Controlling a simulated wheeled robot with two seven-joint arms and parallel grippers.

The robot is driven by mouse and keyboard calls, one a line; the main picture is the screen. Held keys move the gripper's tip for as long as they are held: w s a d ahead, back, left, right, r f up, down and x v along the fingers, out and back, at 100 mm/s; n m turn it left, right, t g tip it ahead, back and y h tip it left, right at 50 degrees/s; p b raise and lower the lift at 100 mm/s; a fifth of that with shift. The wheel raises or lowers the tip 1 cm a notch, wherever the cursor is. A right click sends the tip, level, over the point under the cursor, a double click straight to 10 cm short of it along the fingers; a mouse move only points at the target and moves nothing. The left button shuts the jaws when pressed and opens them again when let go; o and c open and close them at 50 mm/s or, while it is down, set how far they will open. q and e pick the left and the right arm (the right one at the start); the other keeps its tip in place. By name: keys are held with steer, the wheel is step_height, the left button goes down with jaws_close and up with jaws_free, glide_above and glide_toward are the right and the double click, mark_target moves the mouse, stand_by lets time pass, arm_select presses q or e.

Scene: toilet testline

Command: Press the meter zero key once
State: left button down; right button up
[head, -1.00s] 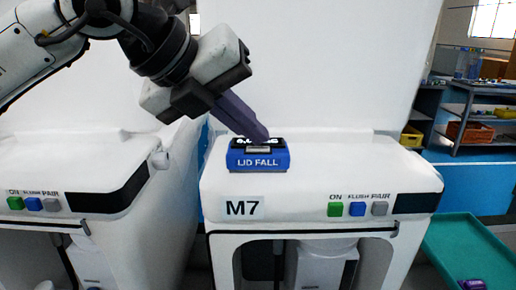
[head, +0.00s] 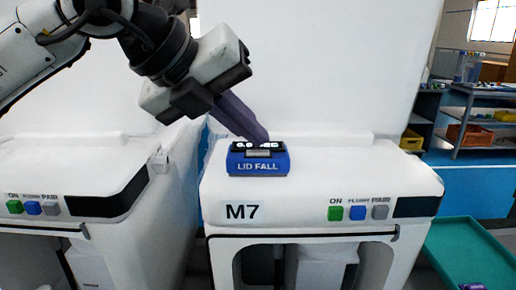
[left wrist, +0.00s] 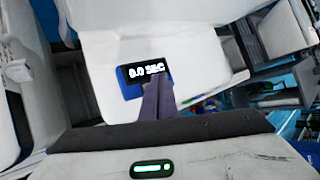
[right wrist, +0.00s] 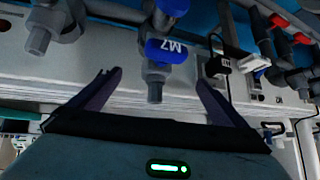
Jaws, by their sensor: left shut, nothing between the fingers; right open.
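The blue meter (head: 258,167), labelled LID FALL, sits on top of the white M7 station. A small grey key (head: 258,153) shows on it below the dark display. The display reads 0.0 SEC in the left wrist view (left wrist: 146,72). My left gripper (head: 263,140) is shut and empty, pointing down at the meter's top. Its tips overlap the back of the display in the head view; I cannot tell whether they touch. In the left wrist view the fingers (left wrist: 157,90) cover part of the meter, and the key is hidden. My right gripper (right wrist: 160,80) is open and empty.
Green, blue and grey buttons (head: 357,212) line the M7 station's front. A similar station stands at left, a green tray (head: 465,250) at lower right. In the right wrist view, a blue-and-grey M7 fitting (right wrist: 162,52) hangs beyond the open right fingers.

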arm_select(q)
steer(key=shift+r, duration=0.4)
arm_select(e)
steer(key=shift+r, duration=0.2)
steer(key=shift+w, duration=0.1)
steer(key=shift+w+r, duration=0.1)
steer(key=shift+w, duration=0.05)
arm_select(q)
steer(key=shift+r+p, duration=0.35)
steer(key=shift+r, duration=0.1)
arm_select(e)
steer(key=shift+r, duration=0.35)
arm_select(q)
step_height(320, 180, up, 4)
steer(key=p, duration=0.2)
steer(key=shift+p, duration=0.3)
arm_select(e)
step_height(320, 180, up, 2)
steer(key=shift+r, duration=0.25)
steer(key=shift+s+f, duration=0.15)
steer(key=shift+s, duration=0.1)
